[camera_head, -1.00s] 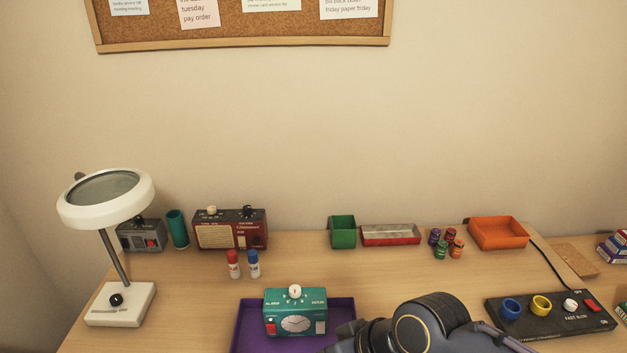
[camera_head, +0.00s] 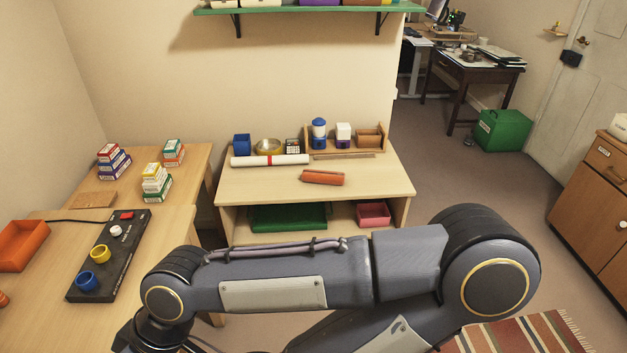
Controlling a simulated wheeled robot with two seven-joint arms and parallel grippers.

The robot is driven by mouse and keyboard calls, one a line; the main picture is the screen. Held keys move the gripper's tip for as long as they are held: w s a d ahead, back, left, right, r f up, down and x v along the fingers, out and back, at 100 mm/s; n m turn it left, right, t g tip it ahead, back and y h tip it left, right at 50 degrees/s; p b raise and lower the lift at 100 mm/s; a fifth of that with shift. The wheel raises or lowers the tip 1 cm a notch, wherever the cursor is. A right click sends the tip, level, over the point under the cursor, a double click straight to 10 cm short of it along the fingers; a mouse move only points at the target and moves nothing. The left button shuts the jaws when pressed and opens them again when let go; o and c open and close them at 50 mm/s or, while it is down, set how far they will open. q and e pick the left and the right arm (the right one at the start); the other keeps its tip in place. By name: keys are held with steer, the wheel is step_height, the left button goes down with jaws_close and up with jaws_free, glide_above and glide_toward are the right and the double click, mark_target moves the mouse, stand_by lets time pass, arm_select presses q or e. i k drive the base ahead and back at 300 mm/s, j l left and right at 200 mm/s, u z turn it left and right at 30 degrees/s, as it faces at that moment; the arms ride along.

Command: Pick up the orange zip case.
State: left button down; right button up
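An orange case (camera_head: 323,177), long and rounded, lies on the top of the low wooden table (camera_head: 265,186) near its front middle. It looks like the orange zip case, though its zip is too small to make out. One of my arms crosses the lower part of the view in front of the table. Neither gripper's fingers show. Nothing touches the case, and it is clear of the arm in the picture.
A white roll with a red band (camera_head: 270,160) lies behind and left of the case. A desk with a black control panel (camera_head: 110,255) is left. Open floor lies right.

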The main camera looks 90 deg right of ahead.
mark_target(310, 175)
steer(key=z, duration=2.95)
steer(key=i+l+u, duration=0.1)
steer(key=u, duration=1)
steer(key=i+l+u, duration=0.2)
steer(key=l+u, duration=0.15)
steer(key=l, duration=0.25)
steer(key=i+l+u, duration=0.15)
steer(key=l+u, duration=0.2)
steer(key=l, duration=0.3)
steer(key=l+u, duration=0.35)
steer(key=l, duration=2.4)
steer(key=i+u, duration=0.05)
steer(key=i, duration=0.05)
